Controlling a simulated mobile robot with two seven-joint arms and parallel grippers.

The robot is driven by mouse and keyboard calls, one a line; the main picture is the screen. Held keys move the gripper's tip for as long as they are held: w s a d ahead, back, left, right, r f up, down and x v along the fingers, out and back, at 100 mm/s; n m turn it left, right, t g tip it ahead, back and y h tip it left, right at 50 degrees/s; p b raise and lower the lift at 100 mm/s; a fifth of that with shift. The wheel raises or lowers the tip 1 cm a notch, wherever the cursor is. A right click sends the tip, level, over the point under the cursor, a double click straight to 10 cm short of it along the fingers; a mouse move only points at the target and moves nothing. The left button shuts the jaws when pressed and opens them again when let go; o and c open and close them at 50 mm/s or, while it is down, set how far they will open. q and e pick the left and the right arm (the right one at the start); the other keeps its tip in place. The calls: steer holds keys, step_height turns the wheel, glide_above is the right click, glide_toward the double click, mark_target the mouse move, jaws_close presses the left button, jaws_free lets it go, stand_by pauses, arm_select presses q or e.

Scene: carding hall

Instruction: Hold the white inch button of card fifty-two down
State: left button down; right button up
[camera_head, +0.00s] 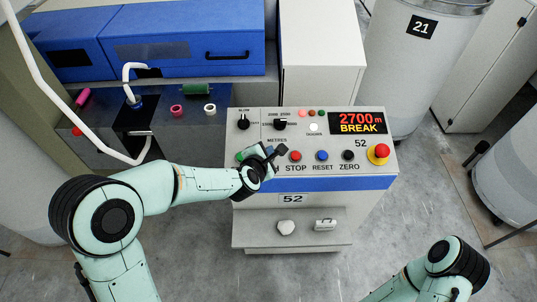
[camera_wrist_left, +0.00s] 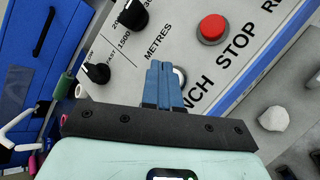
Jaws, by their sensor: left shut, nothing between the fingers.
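The control panel (camera_head: 350,120) of card 52 has a row of buttons with STOP, RESET and ZERO labels. My left gripper (camera_head: 277,151) is shut and empty, just left of the red STOP button (camera_head: 295,156). In the left wrist view its blue fingertips (camera_wrist_left: 159,70) lie over the spot above the partly covered INCH label. A pale round rim of the inch button (camera_wrist_left: 181,74) shows beside the fingertips; the rest is hidden behind them. I cannot tell whether the fingers touch or press it. My right gripper is out of view; only part of that arm shows.
The display (camera_head: 357,121) reads 2700 m BREAK. A red emergency knob (camera_head: 379,153) stands at the panel's right. A blue RESET button (camera_head: 322,156) and black ZERO button (camera_head: 348,155) follow STOP. A ledge (camera_head: 260,228) below holds a pale lump (camera_head: 286,227) and a small white object (camera_head: 325,224).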

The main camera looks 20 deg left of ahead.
arm_select(q)
steer(key=r+p, duration=0.1)
steer(key=r, duration=0.1)
steer(key=s+r+p, duration=0.1)
steer(key=r, duration=0.1)
steer(key=shift+d+r, duration=0.15)
steer(key=shift+r, duration=0.05)
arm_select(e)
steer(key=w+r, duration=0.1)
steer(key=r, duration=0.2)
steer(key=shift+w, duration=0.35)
arm_select(q)
steer(key=shift+f, duration=0.1)
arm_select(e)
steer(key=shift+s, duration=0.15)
